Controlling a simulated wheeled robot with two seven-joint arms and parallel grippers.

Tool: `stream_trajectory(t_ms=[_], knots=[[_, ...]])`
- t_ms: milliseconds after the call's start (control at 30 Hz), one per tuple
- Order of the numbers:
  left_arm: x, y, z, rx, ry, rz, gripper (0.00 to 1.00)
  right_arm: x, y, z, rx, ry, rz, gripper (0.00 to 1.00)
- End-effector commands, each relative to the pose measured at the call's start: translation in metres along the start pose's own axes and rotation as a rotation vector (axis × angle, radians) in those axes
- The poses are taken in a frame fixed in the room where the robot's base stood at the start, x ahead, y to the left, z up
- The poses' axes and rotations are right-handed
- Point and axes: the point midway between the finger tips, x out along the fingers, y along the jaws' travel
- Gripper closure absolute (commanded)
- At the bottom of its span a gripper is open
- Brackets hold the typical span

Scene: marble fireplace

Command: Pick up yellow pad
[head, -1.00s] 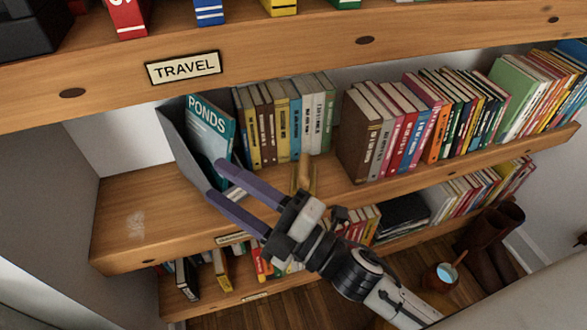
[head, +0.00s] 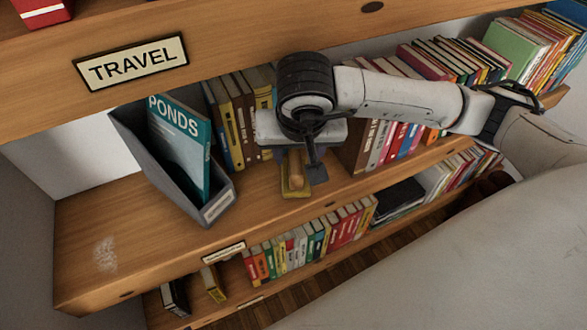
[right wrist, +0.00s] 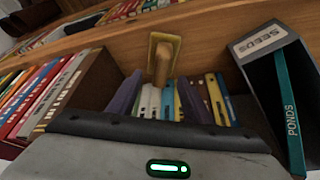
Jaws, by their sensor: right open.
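The yellow pad (head: 296,189) is a small yellow plate with a wooden handle on top. It lies on the middle shelf (head: 262,205), near the front edge, partly covered by my right arm in the head view. In the right wrist view the yellow pad (right wrist: 152,46) shows just past the fingertips, its handle in line with the gap between them. My right gripper (right wrist: 160,82) is open with its purple fingers apart and nothing visibly held. In the head view its fingers are mostly hidden under the wrist. My left gripper is not in view.
A grey file box (head: 150,165) with a teal "PONDS" book (head: 182,140) stands left of the pad. Rows of books stand behind and right of it. The upper shelf with the TRAVEL label (head: 132,62) hangs above. The shelf's left end is clear.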

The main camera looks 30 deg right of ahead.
Motion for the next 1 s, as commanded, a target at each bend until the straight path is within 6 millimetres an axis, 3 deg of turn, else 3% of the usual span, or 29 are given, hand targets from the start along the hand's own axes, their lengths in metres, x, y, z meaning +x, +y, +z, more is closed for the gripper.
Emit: stream_trajectory(t_ms=[400,700,733,1000], knots=[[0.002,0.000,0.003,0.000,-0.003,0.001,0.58,0.056,-0.002,0.005,0.002,-0.006,-0.002,0.55],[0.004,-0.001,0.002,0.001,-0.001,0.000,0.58,0.062,-0.003,0.004,0.001,-0.004,-0.004,0.55],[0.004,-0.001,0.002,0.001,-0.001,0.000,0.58,0.062,-0.003,0.004,0.001,-0.004,-0.004,0.56],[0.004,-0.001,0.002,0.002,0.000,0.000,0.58,0.062,-0.003,0.004,0.001,-0.004,-0.004,0.99]])
